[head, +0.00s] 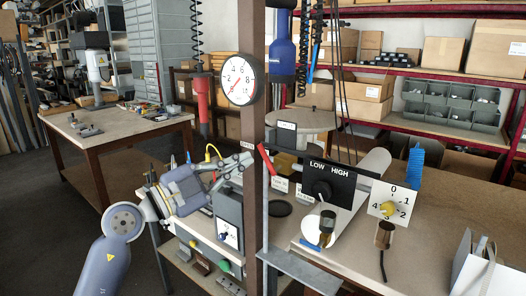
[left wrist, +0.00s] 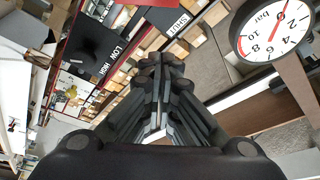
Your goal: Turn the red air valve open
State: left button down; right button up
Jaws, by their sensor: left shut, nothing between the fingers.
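The red valve lever (head: 266,159) shows in the head view as a short tilted bar beside the brown post, its upper end leaning left. A red patch at the top edge of the left wrist view (left wrist: 190,4) looks like part of it. My left gripper (head: 246,160) reaches in from the left, fingers pointing at the post just left of the lever. In the left wrist view its fingers (left wrist: 160,68) are together with nothing between them. They appear apart from the lever; the exact gap is unclear. My right gripper is out of view.
A round pressure gauge (head: 238,80) hangs on the post (head: 251,120) above the gripper. A black LOW/HIGH panel (head: 338,184) and a white dial plate (head: 395,201) stand to the right. A SHUT label (left wrist: 178,25) shows in the wrist view. A red-handled tool (head: 202,100) hangs left of the gauge.

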aim_at(263, 151)
pick_arm(q)
jog(key=p+x, duration=0.3)
jog(key=x, duration=0.7)
jog(key=w+a+f, duration=0.1)
jog(key=a+f, duration=0.1)
jog(key=a, duration=0.1)
jog(key=shift+w+f+b, duration=0.15)
jog(key=shift+w+b, duration=0.2)
jog(key=shift+w, duration=0.05)
jog(key=shift+d, duration=0.1)
